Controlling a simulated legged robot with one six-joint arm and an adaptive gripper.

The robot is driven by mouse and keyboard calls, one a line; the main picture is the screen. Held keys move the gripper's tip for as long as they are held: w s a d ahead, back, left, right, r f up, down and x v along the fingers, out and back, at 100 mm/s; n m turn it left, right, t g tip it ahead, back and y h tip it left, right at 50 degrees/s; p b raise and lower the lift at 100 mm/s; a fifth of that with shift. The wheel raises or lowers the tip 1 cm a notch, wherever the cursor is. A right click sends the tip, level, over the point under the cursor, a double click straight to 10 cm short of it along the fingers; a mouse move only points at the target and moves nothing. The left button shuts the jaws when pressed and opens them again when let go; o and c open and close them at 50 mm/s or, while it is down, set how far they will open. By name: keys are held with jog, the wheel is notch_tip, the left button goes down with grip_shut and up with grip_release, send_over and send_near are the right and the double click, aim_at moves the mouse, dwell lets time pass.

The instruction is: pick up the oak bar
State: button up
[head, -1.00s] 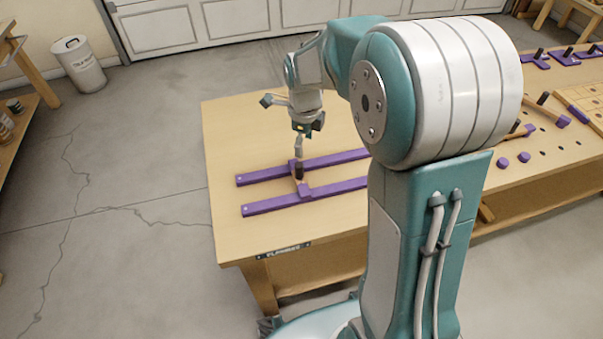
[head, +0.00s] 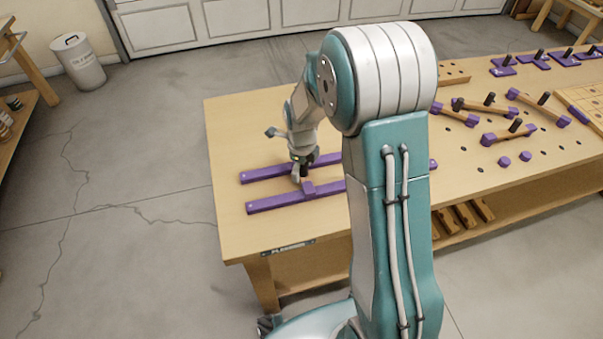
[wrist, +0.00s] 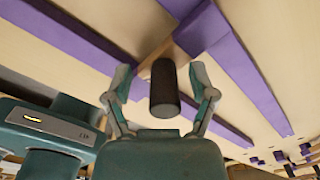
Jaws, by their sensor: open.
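The oak bar (wrist: 152,58) is a light wooden bar lying across two purple rails. It has a purple end block (wrist: 206,30), and a dark upright knob (wrist: 164,88) stands on it. In the head view my gripper hides most of the bar, but its near end block (head: 308,188) shows. My gripper (head: 301,174) is low over the bar. In the wrist view my gripper (wrist: 161,75) is open, with one finger on each side of the knob and a visible gap on both sides. The knob's far side is hidden.
The near rail (head: 275,201) and far rail (head: 268,174) lie on the wooden bench (head: 232,130). Several similar bars with dark knobs lie at the right, including one bar (head: 509,133). Two purple blocks (head: 504,161) lie near them. The bench's left end is clear.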

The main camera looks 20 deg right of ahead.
jog(key=shift+d+f, duration=0.2)
jog(key=shift+d, duration=0.2)
jog(key=c, duration=0.9)
jog(key=shift+a, duration=0.15)
grip_shut()
